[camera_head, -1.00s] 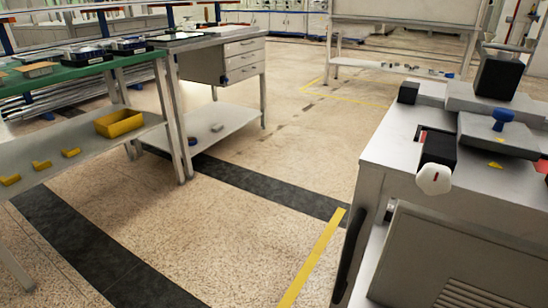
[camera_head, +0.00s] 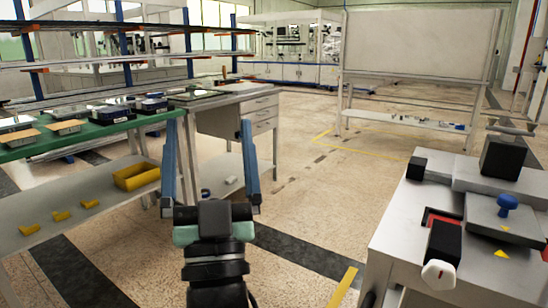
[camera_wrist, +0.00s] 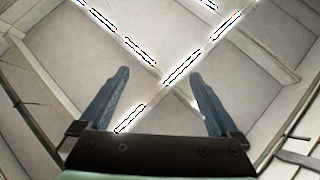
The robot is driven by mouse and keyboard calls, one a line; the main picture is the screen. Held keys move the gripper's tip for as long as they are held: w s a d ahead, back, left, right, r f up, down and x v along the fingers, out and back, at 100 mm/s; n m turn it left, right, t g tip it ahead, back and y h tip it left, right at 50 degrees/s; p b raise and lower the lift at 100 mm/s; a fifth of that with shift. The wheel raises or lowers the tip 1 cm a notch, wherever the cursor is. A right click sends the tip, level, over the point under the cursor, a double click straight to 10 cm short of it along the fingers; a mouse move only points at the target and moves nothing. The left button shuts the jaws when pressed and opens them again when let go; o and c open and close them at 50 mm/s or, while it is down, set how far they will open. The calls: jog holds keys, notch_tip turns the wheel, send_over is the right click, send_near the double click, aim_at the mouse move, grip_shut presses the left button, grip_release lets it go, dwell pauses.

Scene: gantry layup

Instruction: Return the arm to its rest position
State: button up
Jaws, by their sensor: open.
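My gripper (camera_head: 207,135) stands upright in the lower middle of the head view, its two blue fingers spread wide apart with nothing between them. The same open fingers show in the wrist view (camera_wrist: 165,90), pointing up at the ceiling and its bright light strips. The gripper is in the air in front of the drawer bench and touches nothing that I can see.
A green-topped workbench (camera_head: 100,133) with trays and boxes stands left, a yellow bin (camera_head: 136,176) on its lower shelf. A grey drawer bench (camera_head: 262,103) stands behind my gripper. A grey machine (camera_head: 420,220) with a blue knob stands right. Open floor lies between them.

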jog(key=s+d+r+h+p, duration=0.15)
jog(key=s+d+r, duration=0.25)
jog(key=s+r, duration=0.4)
jog(key=s+d+r+h+p, duration=0.1)
jog(key=s+d+r+h, duration=0.25)
jog(key=s+r, duration=0.45)
jog(key=w+r+p, duration=0.3)
jog(key=r+p, duration=3.5)
jog(key=r, duration=0.1)
jog(key=shift+d+f, duration=0.1)
